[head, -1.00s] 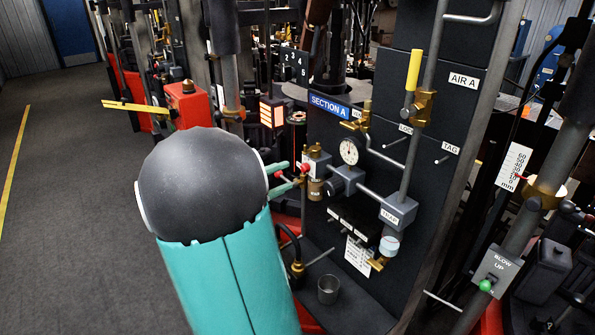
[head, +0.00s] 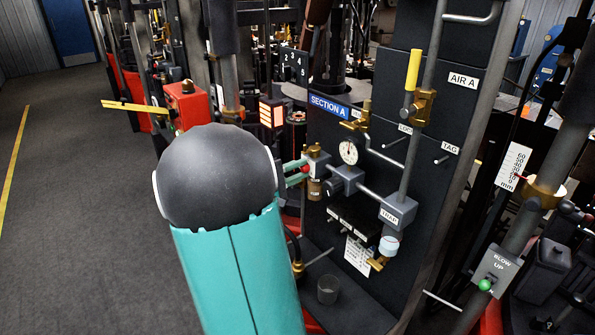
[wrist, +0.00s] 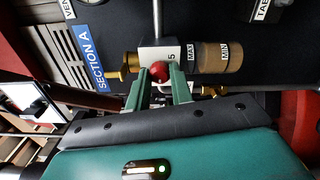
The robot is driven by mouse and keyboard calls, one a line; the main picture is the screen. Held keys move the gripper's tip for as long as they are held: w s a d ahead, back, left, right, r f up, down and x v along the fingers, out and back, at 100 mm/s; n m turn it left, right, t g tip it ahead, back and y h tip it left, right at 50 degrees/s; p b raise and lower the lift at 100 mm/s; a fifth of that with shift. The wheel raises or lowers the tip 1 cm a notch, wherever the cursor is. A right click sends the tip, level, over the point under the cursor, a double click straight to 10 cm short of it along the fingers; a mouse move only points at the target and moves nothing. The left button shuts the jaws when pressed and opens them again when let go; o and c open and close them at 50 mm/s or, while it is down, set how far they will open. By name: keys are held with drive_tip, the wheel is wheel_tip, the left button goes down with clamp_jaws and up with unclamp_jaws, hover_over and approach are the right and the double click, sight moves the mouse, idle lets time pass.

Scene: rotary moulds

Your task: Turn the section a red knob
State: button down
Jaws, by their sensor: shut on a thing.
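The red knob (head: 304,168) sits at the left end of a grey block on the dark Section A panel, below and left of the round dial gauge (head: 349,152). In the wrist view the red knob (wrist: 159,71) is between the two green fingertips. My gripper (wrist: 159,80) is shut on the knob, one finger on each side. In the head view my gripper (head: 297,171) reaches the knob from the left, and my dark rounded wrist hides part of the fingers. The blue Section A label (head: 328,106) is above the knob.
A brass valve with a yellow handle (head: 413,70) stands up and right of the knob. Pipes and a grey trap block (head: 398,211) are to the right. A small metal cup (head: 328,289) stands below. Open grey floor (head: 70,200) lies on the left.

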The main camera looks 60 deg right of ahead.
drive_tip(key=shift+n, duration=0.4)
drive_tip(key=n, duration=0.3)
drive_tip(key=shift+n, duration=0.3)
drive_tip(key=n, duration=0.4)
drive_tip(key=shift+n, duration=0.3)
drive_tip(key=n, duration=0.4)
drive_tip(key=shift+a, duration=0.1)
drive_tip(key=n, duration=0.4)
drive_tip(key=shift+n, duration=0.3)
drive_tip(key=shift+f, duration=0.1)
drive_tip(key=c, duration=1.2)
unclamp_jaws()
drive_tip(key=shift+c, duration=0.2)
